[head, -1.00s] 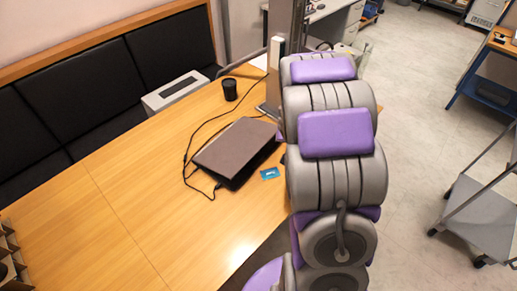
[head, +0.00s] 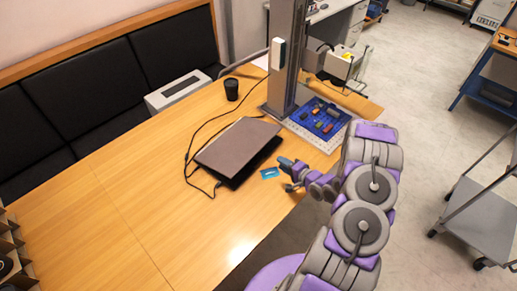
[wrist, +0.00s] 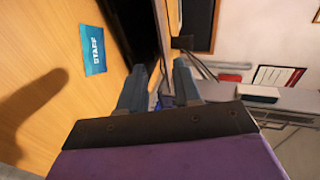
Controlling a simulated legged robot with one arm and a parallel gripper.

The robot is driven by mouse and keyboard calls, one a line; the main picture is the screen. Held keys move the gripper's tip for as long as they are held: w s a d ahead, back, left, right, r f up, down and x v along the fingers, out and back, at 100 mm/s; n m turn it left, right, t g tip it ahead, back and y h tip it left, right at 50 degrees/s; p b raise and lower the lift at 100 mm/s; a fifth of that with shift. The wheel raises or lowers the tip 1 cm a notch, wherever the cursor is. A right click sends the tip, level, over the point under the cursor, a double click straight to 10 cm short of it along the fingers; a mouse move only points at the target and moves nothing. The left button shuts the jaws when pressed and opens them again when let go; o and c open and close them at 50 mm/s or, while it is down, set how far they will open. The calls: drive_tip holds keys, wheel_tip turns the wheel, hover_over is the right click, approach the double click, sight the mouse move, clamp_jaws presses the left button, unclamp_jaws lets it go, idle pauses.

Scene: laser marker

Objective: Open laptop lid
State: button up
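The dark grey laptop (head: 238,146) lies on the wooden table with its lid down or nearly down; a dark gap shows along its near right edge. Its dark edge also shows at the top of the wrist view (wrist: 132,25). My gripper (head: 287,174) is at the table's right edge, to the right of the laptop and apart from it. In the wrist view its two fingers (wrist: 160,85) stand apart with nothing held between them.
A blue STAFF card (head: 270,173) lies between laptop and gripper. A cable (head: 187,150) runs along the laptop's left side. A black cup (head: 231,89) and a marker machine (head: 285,75) with a blue tray of small parts stand behind.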

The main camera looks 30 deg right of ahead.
sight(259, 150)
drive_tip(key=b+x, duration=0.1)
drive_tip(key=x, duration=1.6)
drive_tip(key=shift+w+a, duration=0.15)
drive_tip(key=shift+w, duration=0.05)
drive_tip(key=shift+c, duration=0.5)
clamp_jaws()
idle(0.4)
